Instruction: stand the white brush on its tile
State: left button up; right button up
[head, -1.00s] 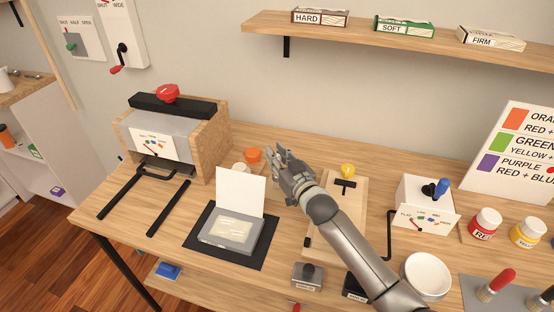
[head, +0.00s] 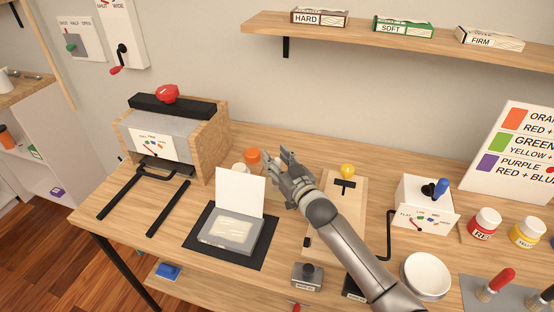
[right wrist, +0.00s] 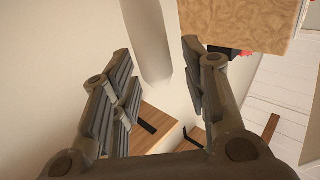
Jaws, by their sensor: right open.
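My right gripper (head: 277,162) is open above the back middle of the table, right of the upright white card and close to an orange-lidded jar. In the right wrist view its two open fingers (right wrist: 160,95) flank a pale, smooth upright shape (right wrist: 150,40); I cannot tell what it is or whether it is touched. I cannot make out a white brush for certain. Two handled tools, one with a red handle (head: 500,281), stand on a grey mat (head: 473,285) at the lower right. I cannot tell which tile is the white brush's. My left gripper is out of view.
A wooden-sided press (head: 205,140) stands at the back left. A grey block (head: 230,234) with an upright white card (head: 240,192) sits on a black mat (head: 193,243). The orange-lidded jar (head: 253,156) stands behind. A wooden board (head: 330,240), white bowl (head: 425,272) and paint jars (head: 485,223) are right.

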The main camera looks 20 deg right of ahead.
jog(key=shift+s, duration=0.3)
jog(key=s+d, duration=0.1)
jog(key=s, duration=0.5)
jog(key=shift+s+d+b, duration=0.2)
jog(key=shift+s+b, duration=0.2)
jog(key=shift+r, duration=0.15)
